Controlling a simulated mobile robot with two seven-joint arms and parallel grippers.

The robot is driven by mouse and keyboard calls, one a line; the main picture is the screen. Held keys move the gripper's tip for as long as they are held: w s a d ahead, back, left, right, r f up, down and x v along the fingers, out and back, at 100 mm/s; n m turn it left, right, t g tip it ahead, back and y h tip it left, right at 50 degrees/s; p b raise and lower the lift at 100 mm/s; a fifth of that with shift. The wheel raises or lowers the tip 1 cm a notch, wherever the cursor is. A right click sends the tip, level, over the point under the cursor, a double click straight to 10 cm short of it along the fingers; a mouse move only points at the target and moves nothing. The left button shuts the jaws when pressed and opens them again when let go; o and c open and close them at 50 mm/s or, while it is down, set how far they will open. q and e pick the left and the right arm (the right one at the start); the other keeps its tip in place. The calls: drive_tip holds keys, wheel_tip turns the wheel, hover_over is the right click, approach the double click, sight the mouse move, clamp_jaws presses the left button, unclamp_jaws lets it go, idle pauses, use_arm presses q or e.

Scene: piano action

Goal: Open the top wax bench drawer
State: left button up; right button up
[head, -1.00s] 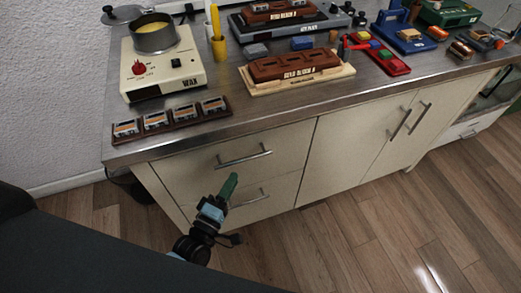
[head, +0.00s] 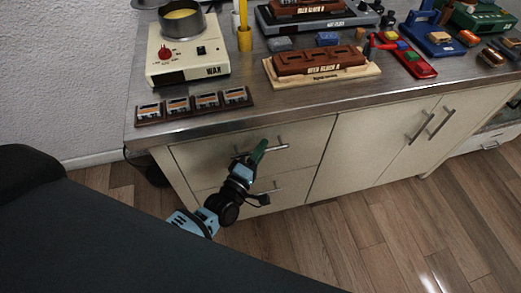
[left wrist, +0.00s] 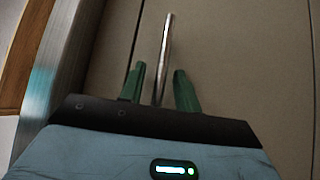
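The top wax bench drawer (head: 215,158) is the upper cream drawer at the left end of the bench, and its front sits flush. Its metal bar handle (head: 274,149) is partly hidden by my left gripper (head: 258,152) in the head view. In the left wrist view the handle (left wrist: 166,50) runs between the two green fingers of my left gripper (left wrist: 159,90). The fingers are apart, with a gap on each side of the bar. My right gripper is not in view.
A lower drawer with its own handle (head: 268,188) is below. Double cabinet doors (head: 400,140) are to the right. The steel worktop (head: 290,98) overhangs the drawers and bears a wax heater (head: 188,60) and several small boxes. The wooden floor (head: 350,235) in front is clear.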

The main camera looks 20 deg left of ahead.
use_arm(q)
drive_tip(key=shift+c, duration=0.4)
clamp_jaws()
drive_tip(key=shift+s, duration=0.1)
